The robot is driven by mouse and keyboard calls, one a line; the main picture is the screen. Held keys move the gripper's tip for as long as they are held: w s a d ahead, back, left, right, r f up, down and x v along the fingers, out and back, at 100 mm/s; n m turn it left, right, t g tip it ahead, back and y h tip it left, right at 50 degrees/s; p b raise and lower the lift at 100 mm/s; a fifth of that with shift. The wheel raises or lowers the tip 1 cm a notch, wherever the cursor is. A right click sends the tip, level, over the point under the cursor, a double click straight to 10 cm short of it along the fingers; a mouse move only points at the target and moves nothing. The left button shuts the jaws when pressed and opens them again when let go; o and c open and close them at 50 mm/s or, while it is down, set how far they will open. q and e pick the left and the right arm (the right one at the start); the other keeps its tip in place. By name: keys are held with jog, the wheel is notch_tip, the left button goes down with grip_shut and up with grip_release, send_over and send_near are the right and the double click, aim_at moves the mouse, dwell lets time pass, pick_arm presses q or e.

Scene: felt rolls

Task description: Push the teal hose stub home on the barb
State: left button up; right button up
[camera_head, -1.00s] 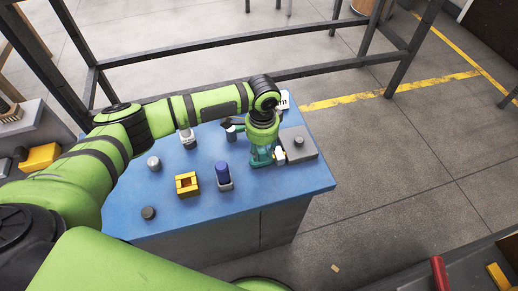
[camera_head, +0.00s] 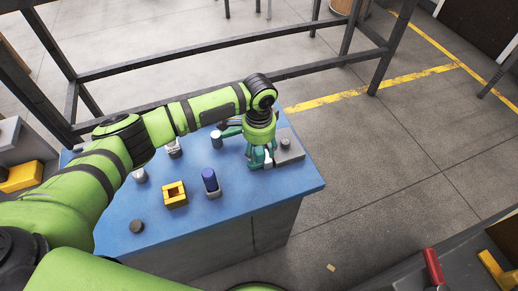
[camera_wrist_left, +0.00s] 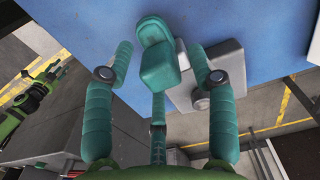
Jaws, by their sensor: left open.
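My left gripper (camera_head: 258,160) points down over the right end of the blue table. A grey block with a round knob (camera_head: 286,144) sits right beside the fingers. The same block (camera_wrist_left: 188,94) shows behind the right finger in the wrist view. A small light piece (camera_head: 268,160) shows between the fingers in the head view.
A blue cylinder in a grey holder (camera_head: 210,182), a yellow square frame (camera_head: 174,194) and a dark disc (camera_head: 137,226) stand on the blue table (camera_head: 245,200). Grey cylinders (camera_head: 216,139) stand farther back. The table's front right is clear. A dark metal frame (camera_head: 215,55) runs behind.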

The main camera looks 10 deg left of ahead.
pick_arm(q)
notch_tip(320, 180, up, 12)
dwell(0.4)
jog(key=shift+f, duration=0.2)
